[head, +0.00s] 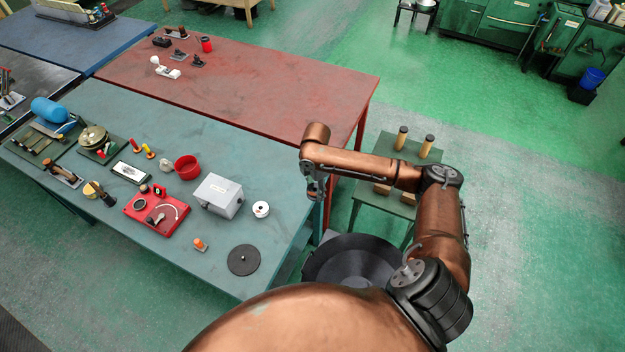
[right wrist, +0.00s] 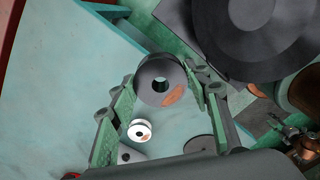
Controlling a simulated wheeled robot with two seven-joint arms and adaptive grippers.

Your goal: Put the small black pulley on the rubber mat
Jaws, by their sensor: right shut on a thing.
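The small black pulley (right wrist: 150,74), with a centre hole and an orange-brown patch, is clamped between the fingertips of my right gripper (right wrist: 160,80) in the right wrist view. In the head view my right gripper (head: 316,190) hangs near the right edge of the teal table, and the pulley is hard to make out there. A flat round black disc (head: 240,266), which looks like the rubber mat, lies near the table's front edge with a small pale spot at its centre. Its edge also shows low in the right wrist view (right wrist: 200,144). My left gripper is not in view.
A white pulley (head: 261,209) stands between a grey box (head: 218,197) and the gripper. A small orange part (head: 200,244) lies left of the disc. A green stool (head: 382,160) stands right of the table.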

